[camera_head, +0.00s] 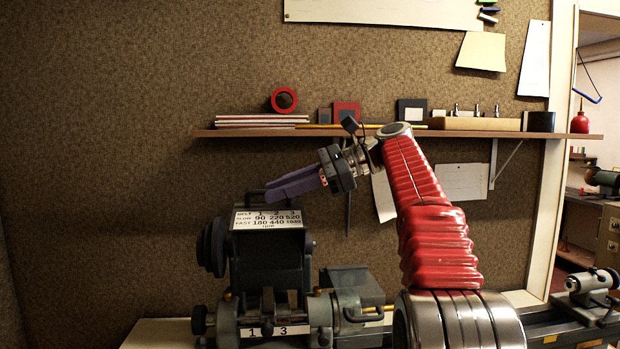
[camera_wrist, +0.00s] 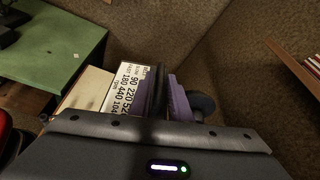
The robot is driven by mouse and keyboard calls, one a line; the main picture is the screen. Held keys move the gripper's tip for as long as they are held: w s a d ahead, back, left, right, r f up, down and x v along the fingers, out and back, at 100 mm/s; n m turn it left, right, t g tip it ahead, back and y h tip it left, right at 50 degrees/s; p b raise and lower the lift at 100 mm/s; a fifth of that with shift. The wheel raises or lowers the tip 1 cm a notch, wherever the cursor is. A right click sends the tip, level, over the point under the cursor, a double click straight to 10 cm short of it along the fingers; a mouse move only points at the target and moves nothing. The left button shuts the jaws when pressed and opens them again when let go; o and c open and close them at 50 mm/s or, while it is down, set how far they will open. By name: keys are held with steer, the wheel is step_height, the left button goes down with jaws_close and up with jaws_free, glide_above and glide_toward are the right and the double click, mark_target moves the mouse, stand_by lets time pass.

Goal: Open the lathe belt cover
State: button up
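The lathe belt cover (camera_head: 268,262) is a dark box at the left end of the lathe, below my gripper. It stands upright and looks shut. Its white speed plate (camera_head: 268,219) faces forward and also shows in the wrist view (camera_wrist: 128,88). My gripper (camera_head: 268,190) has purple fingers that point left and slightly down, just above the cover's top edge. The fingers look a little apart, with nothing clearly held. Whether they touch the handle cannot be told.
Dark pulleys (camera_head: 213,247) stand left of the cover. A wooden shelf (camera_head: 250,133) with small items runs along the wall behind my arm. A green-topped bench (camera_wrist: 50,45) is at upper left in the wrist view. The lathe tailstock (camera_head: 592,283) is at far right.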

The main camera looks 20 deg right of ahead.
steer(key=v, duration=0.9)
stand_by(0.3)
stand_by(0.6)
